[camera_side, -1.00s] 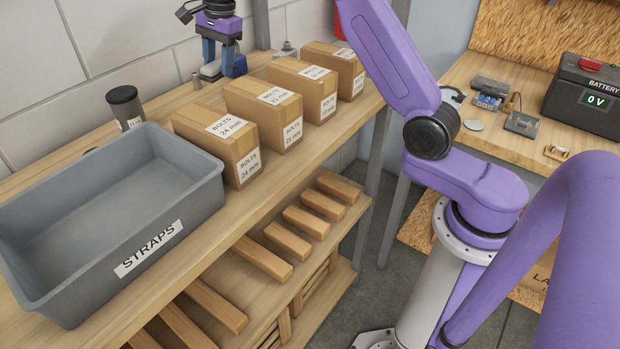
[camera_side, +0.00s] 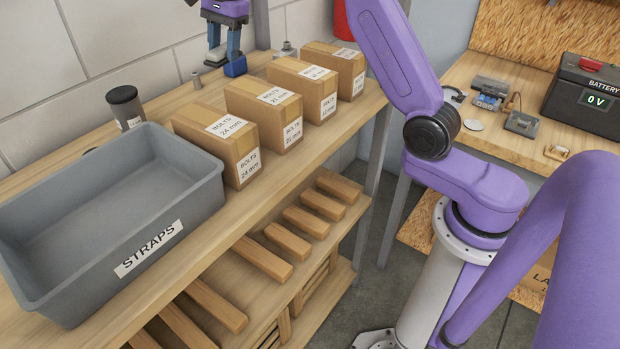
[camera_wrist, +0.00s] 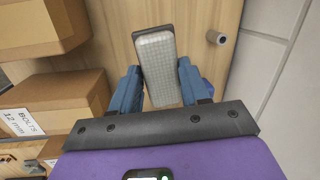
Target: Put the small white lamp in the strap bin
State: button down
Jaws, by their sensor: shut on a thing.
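The strap bin (camera_side: 203,208) is a grey open tub labelled STRAPS at the left of the shelf in the side view, and it looks empty. My gripper (camera_wrist: 160,88) has blue fingers, and it also shows at the top of the side view (camera_side: 225,58), behind the bolt boxes and well to the right of the bin. It is shut on the small white lamp (camera_wrist: 160,62), a pale ribbed bar with a dark end that sticks out past the fingers in the wrist view.
Several cardboard bolt boxes (camera_side: 232,137) stand in a row along the shelf front, between gripper and shelf edge. A dark-lidded jar (camera_side: 125,106) stands behind the bin. A small metal post (camera_side: 197,81) stands near the gripper. The wall (camera_side: 110,50) runs close behind.

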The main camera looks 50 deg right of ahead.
jog(key=r, duration=0.4)
jog(key=s+r, duration=0.1)
jog(key=r, duration=0.2)
jog(key=shift+d, duration=0.4)
jog(key=w+n, duration=0.1)
jog(key=n, duration=0.1)
jog(key=w+a+f+n+t, duration=0.1)
jog(key=n, duration=0.1)
jog(key=w+n, duration=0.1)
jog(key=shift+w+a+f+n+t, duration=0.15)
jog(key=shift+a+f+n+t, duration=0.15)
jog(key=shift+n+t, duration=0.1)
jog(key=w+a+f+n+t, duration=0.1)
jog(key=w+a+n+t, duration=0.1)
jog(key=n, duration=0.7)
jog(key=w+a+f+n+t+y, duration=0.1)
jog(key=w+a+n+t, duration=0.1)
jog(key=a+n, duration=0.3)
jog(key=n, duration=0.4)
jog(key=shift+a+f+t+y, duration=0.3)
jog(key=shift+f+t, duration=0.05)
jog(key=shift+t, duration=0.05)
